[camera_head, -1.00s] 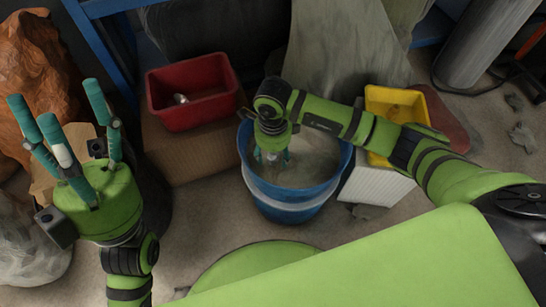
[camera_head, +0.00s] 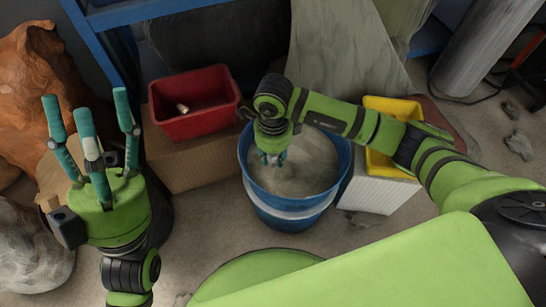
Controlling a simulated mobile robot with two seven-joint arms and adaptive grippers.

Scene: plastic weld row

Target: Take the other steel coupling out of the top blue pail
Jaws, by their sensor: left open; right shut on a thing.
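The top blue pail (camera_head: 297,213) stands on the floor in the middle of the head view, with grey material inside and another blue part under its pale band. My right gripper (camera_head: 272,159) points down inside the pail at its left side, its fingers drawn together on something small. The steel coupling between them is hidden by the fingers and hand. Another small metal piece, seemingly a coupling, (camera_head: 182,108) lies in the red bin (camera_head: 200,125). My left gripper (camera_head: 92,115) is open and empty, fingers pointing up, left of the red bin.
The red bin sits on a brown cardboard box (camera_head: 195,168) left of the pail. A yellow bin (camera_head: 378,163) on a white box (camera_head: 375,192) stands close right of it. An orange-brown rock-like lump (camera_head: 35,85) is far left. Bare floor lies in front of the pail.

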